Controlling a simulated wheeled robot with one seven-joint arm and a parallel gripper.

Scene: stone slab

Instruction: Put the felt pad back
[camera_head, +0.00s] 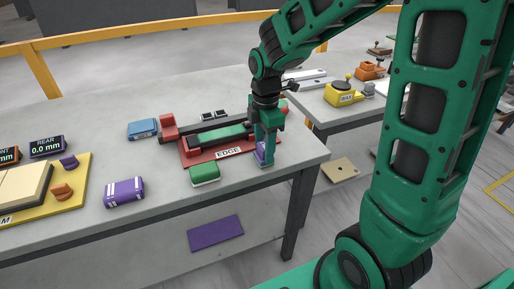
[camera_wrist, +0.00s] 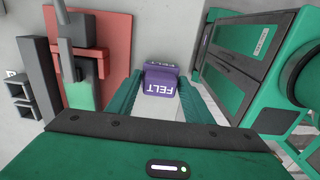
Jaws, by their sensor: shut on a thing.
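The felt pad (camera_wrist: 161,82) is a small purple block with "FELT" printed on it, upside down in the wrist view. It sits between the two green fingers of my gripper (camera_wrist: 161,98), which is shut on it. In the head view my gripper (camera_head: 265,156) points down near the right end of the grey slab. The felt pad (camera_head: 260,153) shows there as a purple patch, mostly hidden by a green finger. I cannot tell whether the pad touches the slab.
The red EDGE fixture (camera_head: 205,156) stands just left of my gripper. A green block (camera_head: 205,175), a purple striped block (camera_head: 124,193) and a blue block (camera_head: 142,129) lie nearby. A purple mat (camera_head: 215,233) lies below the slab. Bare slab lies between the striped and green blocks.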

